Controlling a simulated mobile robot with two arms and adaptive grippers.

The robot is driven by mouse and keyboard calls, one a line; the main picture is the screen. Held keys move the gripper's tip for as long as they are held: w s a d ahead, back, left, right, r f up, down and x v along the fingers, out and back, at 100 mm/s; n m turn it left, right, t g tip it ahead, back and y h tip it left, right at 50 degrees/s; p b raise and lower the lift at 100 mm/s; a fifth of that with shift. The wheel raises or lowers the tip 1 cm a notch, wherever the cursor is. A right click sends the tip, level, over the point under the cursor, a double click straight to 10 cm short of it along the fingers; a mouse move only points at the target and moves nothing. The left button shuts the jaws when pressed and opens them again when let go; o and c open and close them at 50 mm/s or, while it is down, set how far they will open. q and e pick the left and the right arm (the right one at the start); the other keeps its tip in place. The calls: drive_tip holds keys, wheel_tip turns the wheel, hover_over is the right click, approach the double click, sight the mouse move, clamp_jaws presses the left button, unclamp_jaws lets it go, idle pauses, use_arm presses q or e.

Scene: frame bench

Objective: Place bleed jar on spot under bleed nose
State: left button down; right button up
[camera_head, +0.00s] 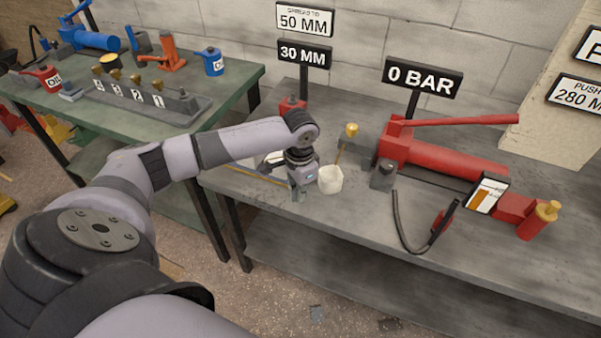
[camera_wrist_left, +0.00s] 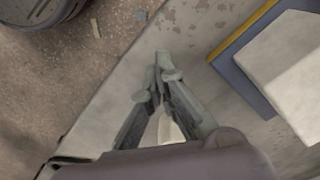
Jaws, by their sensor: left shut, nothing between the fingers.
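A small white jar (camera_head: 330,179) stands upright on the grey bench (camera_head: 300,222), near its front left part. My left gripper (camera_head: 298,197) is shut and empty, pointing down just left of the jar, close to the bench's front edge. In the left wrist view the fingertips (camera_wrist_left: 164,62) meet over the bench top; a pale patch shows between the fingers, and I cannot tell whether it is the jar. A brass knob (camera_head: 351,130) on a thin post stands behind the jar, beside the red pump (camera_head: 440,152). I cannot make out a marked spot. My right gripper is not in view.
A blue plate (camera_wrist_left: 233,75) with a yellow edge and a white block (camera_wrist_left: 285,52) lie beside my left gripper. A black hose (camera_head: 408,237) curves over the bench right of the jar. A green bench (camera_head: 222,88) with tools stands at the left.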

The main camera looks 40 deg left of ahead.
sight(319, 194)
use_arm(q)
drive_tip(key=w, duration=0.1)
drive_tip(key=w+d, duration=0.1)
drive_tip(key=w+f, duration=0.1)
drive_tip(key=shift+w+d, duration=0.3)
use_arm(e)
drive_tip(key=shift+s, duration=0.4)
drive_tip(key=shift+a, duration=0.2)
use_arm(q)
drive_tip(key=shift+w+d+r+p, duration=0.25)
drive_tip(key=shift+w+p, duration=0.3)
drive_tip(key=shift+w+d+f, duration=0.15)
drive_tip(key=shift+w+d, duration=0.05)
drive_tip(key=shift+w, duration=0.3)
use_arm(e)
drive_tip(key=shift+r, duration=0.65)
